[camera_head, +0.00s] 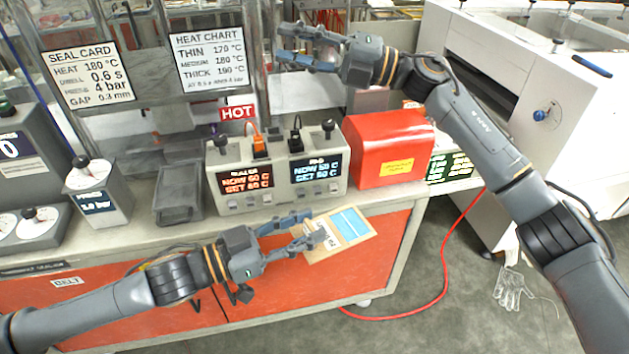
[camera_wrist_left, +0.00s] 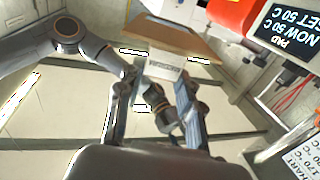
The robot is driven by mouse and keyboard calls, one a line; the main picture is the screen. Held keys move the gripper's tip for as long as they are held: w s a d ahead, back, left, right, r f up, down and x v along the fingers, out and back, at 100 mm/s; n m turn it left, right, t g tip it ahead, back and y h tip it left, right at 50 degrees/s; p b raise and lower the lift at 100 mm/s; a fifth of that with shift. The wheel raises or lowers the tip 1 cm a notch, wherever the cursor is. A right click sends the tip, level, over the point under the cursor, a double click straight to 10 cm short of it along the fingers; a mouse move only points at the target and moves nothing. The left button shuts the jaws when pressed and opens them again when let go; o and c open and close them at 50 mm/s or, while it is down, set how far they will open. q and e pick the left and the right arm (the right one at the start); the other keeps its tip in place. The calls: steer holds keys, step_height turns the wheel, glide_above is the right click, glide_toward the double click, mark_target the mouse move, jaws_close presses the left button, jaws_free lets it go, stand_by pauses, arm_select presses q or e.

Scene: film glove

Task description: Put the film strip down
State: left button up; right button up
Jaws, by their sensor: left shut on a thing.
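My left gripper (camera_head: 312,228) is in front of the counter's front edge, shut on a tan card (camera_head: 350,234) with a white label and a blue panel. The left wrist view shows the card (camera_wrist_left: 175,36) beyond the fingertips (camera_wrist_left: 159,82), with a white printed part between them. I cannot pick out a separate film strip; whether the card carries one is unclear. A pale, see-through glove shape (camera_head: 512,288) lies on the floor at the right.
The counter holds a grey controller (camera_head: 278,178) with two displays, a red box (camera_head: 390,148), a dark tray (camera_head: 178,190) and a pressure regulator (camera_head: 97,190). A red hose (camera_head: 444,262) runs across the floor. A white machine (camera_head: 550,70) stands at the right.

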steer(key=s+a+f+n+g+h, duration=0.2)
steer(key=s+a+n+g+h, duration=0.25)
steer(key=s, duration=0.45)
steer(key=t+h, duration=0.3)
steer(key=h, duration=1.2)
glide_toward(310, 226)
steer(key=shift+y, duration=0.25)
steer(key=f, duration=0.7)
steer(key=w+f, duration=0.1)
steer(key=f, duration=0.2)
steer(key=shift+w+a+f, duration=0.1)
steer(key=shift+a+f, duration=0.1)
steer(key=shift+f, duration=0.05)
steer(key=shift+c, duration=0.2)
jaws_close()
